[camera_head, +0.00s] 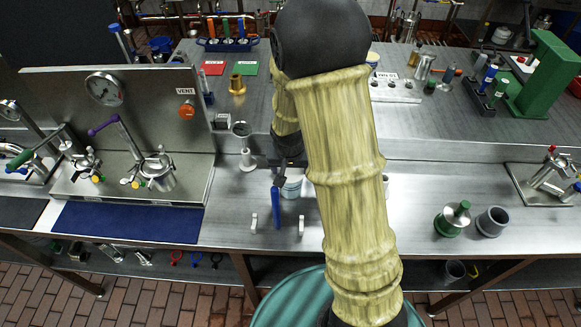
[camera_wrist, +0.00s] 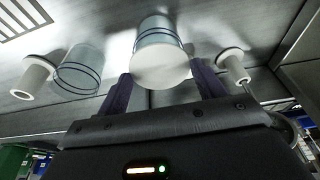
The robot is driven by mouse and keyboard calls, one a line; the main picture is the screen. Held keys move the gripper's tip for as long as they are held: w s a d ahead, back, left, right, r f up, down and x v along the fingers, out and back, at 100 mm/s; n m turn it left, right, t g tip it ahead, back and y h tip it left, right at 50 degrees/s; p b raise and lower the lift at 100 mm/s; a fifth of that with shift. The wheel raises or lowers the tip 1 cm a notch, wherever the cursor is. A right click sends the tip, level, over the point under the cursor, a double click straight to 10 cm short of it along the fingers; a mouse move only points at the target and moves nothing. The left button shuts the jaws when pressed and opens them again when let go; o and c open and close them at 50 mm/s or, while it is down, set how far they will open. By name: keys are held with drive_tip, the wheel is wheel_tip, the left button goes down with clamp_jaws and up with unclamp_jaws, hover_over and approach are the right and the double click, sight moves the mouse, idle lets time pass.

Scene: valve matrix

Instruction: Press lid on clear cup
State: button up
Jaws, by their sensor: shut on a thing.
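My gripper (camera_wrist: 162,90) has its two dark purple fingers on either side of a round white lid (camera_wrist: 160,72), and is shut on it. The lid lies across the near end of a clear cup (camera_wrist: 158,32) with dark bands. I cannot tell whether it is fully seated. A second clear banded cup (camera_wrist: 78,70) stands apart to the left in the wrist view. In the head view my gripper (camera_head: 288,176) is low over the bench, with a pale cup (camera_head: 291,188) under it. My arm hides much of that area.
White spool-shaped pieces flank the cups in the wrist view, one left (camera_wrist: 36,76) and one right (camera_wrist: 232,64). In the head view, a white stand (camera_head: 246,155) is left of my gripper. A lidded pot (camera_head: 453,218) and grey cup (camera_head: 493,221) stand at right. A blue mat (camera_head: 128,222) lies left.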

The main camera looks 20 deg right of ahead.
drive_tip(key=shift+f, duration=0.3)
idle(0.5)
drive_tip(key=o, duration=1)
drive_tip(key=shift+r, duration=0.15)
drive_tip(key=v, duration=1.7)
drive_tip(key=shift+s+b, duration=0.2)
drive_tip(key=shift+b, duration=0.15)
